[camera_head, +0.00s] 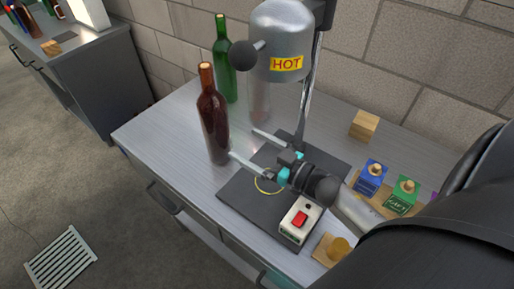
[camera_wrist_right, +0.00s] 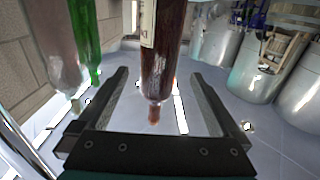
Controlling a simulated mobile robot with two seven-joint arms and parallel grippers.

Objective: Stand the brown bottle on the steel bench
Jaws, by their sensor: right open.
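The brown bottle (camera_head: 212,120) stands upright on the steel bench (camera_head: 160,140), left of the dark base plate. My right gripper (camera_head: 243,142) is open, its two fingers pointing left toward the bottle, the nearer fingertip close beside the bottle's lower part. In the right wrist view the brown bottle (camera_wrist_right: 165,50) appears inverted, lined up between the two spread fingers (camera_wrist_right: 160,75), with a gap on each side. I see no finger touching it. My left gripper is not in view.
A heater marked HOT (camera_head: 285,50) with a black-knobbed lever stands behind the base plate (camera_head: 245,200). A green bottle (camera_head: 223,65) and a pale bottle (camera_head: 259,102) stand behind. A switch box (camera_head: 300,220), wooden block (camera_head: 364,125), blue box (camera_head: 371,178) and green box (camera_head: 402,196) lie right.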

